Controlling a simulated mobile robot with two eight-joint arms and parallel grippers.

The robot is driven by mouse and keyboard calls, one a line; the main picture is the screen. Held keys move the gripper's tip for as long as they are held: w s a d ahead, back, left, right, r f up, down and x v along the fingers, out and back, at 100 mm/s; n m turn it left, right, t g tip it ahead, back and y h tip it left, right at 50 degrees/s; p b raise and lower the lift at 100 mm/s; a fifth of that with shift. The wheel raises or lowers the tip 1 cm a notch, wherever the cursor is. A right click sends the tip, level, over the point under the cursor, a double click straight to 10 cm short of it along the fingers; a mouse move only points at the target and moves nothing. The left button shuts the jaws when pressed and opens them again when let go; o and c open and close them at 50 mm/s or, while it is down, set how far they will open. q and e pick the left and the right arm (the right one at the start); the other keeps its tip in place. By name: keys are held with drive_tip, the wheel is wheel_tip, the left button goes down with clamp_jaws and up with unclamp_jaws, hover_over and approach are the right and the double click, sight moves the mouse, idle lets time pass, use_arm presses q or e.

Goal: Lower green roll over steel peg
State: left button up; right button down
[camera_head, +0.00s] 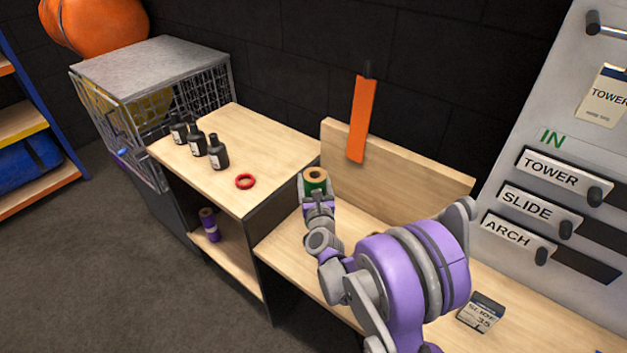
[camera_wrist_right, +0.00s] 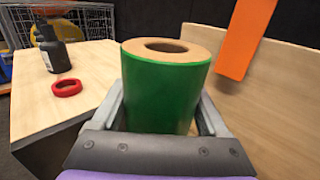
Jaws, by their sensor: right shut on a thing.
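The green roll (camera_head: 315,184) has a tan top with a round hole. My right gripper (camera_head: 317,195) is shut on it and holds it upright, above the lower bench near the step up to the higher bench. In the right wrist view the green roll (camera_wrist_right: 165,92) stands between the two grey fingers (camera_wrist_right: 165,120). I cannot make out the steel peg in either view. My right arm covers part of the lower bench. My left gripper is not in view.
Three dark bottles (camera_head: 198,143) and a red ring (camera_head: 245,181) stand on the higher bench (camera_head: 210,185). An orange strip (camera_head: 361,120) hangs before the wooden backboard (camera_head: 410,170). A purple roll (camera_head: 210,225) sits on the shelf below. A labelled box (camera_head: 481,313) lies at lower right.

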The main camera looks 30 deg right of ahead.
drive_tip(key=shift+f, duration=0.4)
drive_tip(key=shift+f+b, duration=0.65)
drive_tip(key=shift+f, duration=0.05)
drive_tip(key=shift+f+b, duration=0.3)
drive_tip(key=shift+f, duration=0.15)
drive_tip(key=shift+f+b, duration=0.6)
drive_tip(key=shift+f, duration=0.55)
idle(0.4)
drive_tip(key=shift+f+b, duration=0.75)
drive_tip(key=shift+f, duration=0.4)
